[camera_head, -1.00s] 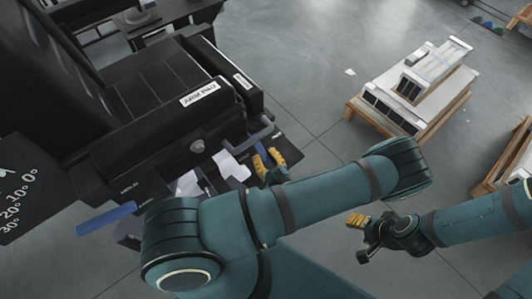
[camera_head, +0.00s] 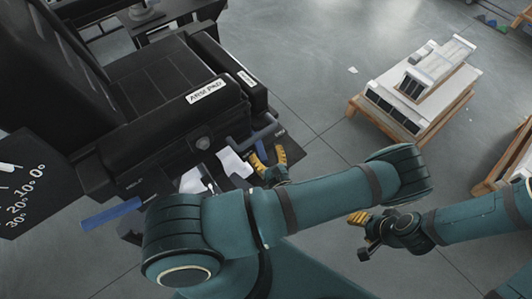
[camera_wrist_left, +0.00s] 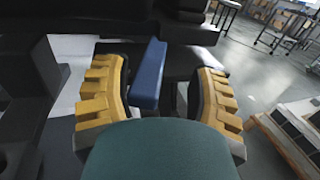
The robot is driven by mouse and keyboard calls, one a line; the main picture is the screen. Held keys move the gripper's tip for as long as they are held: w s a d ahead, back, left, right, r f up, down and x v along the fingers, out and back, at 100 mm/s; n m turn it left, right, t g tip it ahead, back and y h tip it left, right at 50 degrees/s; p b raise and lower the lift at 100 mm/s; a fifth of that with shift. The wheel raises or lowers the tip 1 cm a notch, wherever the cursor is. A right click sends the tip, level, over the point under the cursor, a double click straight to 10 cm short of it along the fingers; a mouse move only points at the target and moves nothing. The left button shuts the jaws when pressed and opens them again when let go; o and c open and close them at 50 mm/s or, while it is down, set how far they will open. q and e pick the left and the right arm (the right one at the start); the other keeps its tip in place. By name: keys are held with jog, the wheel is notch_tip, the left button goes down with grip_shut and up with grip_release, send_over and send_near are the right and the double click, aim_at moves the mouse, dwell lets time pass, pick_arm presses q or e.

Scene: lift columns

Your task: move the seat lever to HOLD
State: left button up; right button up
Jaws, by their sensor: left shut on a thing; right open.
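The seat lever is a blue paddle (camera_wrist_left: 149,77) standing between the yellow fingers of my left gripper (camera_wrist_left: 160,98) in the left wrist view. That gripper is shut on it, though some gap shows toward the right finger. In the head view my left gripper (camera_head: 270,160) is at the right side of the black seat (camera_head: 165,75), and a little of the blue lever (camera_head: 260,150) shows there. My right gripper (camera_head: 361,233) is open and empty, away from the seat above the floor. No HOLD marking can be read.
A dark handle (camera_head: 265,130) is close beside my left gripper. Another blue bar (camera_head: 111,214) sticks out at the seat's lower left, near a degree scale (camera_head: 25,195). A pallet with white boxes (camera_head: 420,85) stands at the upper right.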

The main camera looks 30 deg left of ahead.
pick_arm(q)
jog(key=v, duration=1.2)
jog(key=shift+d, duration=0.15)
dwell(0.7)
